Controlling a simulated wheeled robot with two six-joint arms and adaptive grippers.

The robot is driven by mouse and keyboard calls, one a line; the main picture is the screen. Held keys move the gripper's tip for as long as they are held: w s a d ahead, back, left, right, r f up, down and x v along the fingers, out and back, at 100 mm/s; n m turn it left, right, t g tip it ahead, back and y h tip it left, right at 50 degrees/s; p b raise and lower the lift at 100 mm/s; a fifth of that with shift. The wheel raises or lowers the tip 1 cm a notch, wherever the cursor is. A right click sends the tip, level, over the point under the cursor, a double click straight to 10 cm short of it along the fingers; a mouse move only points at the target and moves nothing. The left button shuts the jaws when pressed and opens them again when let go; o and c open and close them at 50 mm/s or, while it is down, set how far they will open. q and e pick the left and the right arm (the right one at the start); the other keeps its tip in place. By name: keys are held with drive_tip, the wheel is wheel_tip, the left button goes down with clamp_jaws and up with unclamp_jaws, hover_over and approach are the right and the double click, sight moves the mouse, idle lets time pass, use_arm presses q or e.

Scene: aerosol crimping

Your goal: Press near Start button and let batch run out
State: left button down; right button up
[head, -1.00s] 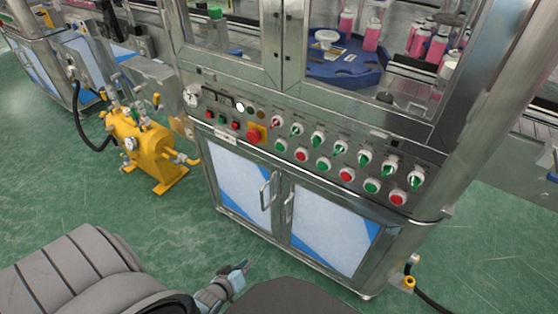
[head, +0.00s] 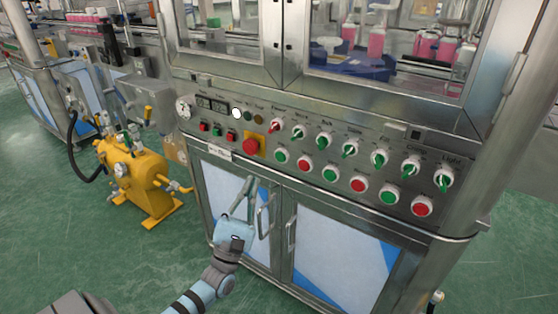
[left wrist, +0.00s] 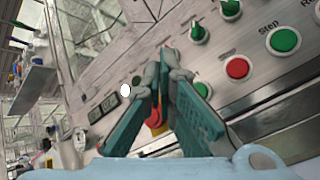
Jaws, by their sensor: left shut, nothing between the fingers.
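A slanted metal control panel (head: 290,135) faces me. Its lower row alternates green and red buttons: the leftmost large green button (head: 281,155), a red one (head: 305,163), then more to the right. Small print near them is too blurred to read surely, so I cannot tell which is labelled Start. My left gripper (head: 248,182) is shut and empty, in front of the cabinet doors below the red mushroom button (head: 250,146). In the left wrist view its fingertips (left wrist: 166,62) point at the panel and partly cover the red mushroom button (left wrist: 154,121). My right gripper is out of view.
Green and red selector switches (head: 325,140) stick out above the buttons. Door handles (head: 265,215) protrude close to my left gripper. A yellow tank (head: 135,175) stands at the left. Pink bottles (head: 375,45) are behind the glass. The green floor before the cabinet is clear.

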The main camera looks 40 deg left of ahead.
sight(281, 157)
use_arm(q)
drive_tip(key=w+b, duration=0.5)
drive_tip(key=w, duration=0.3)
drive_tip(key=shift+w, duration=0.4)
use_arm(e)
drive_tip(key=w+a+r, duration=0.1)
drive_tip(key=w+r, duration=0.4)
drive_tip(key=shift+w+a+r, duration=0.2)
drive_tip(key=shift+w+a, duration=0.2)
use_arm(q)
drive_tip(key=shift+a+f+b, duration=0.1)
drive_tip(key=shift+b, duration=0.2)
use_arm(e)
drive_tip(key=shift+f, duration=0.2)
use_arm(q)
drive_tip(key=shift+w+b, duration=0.35)
drive_tip(key=shift+w, duration=0.1)
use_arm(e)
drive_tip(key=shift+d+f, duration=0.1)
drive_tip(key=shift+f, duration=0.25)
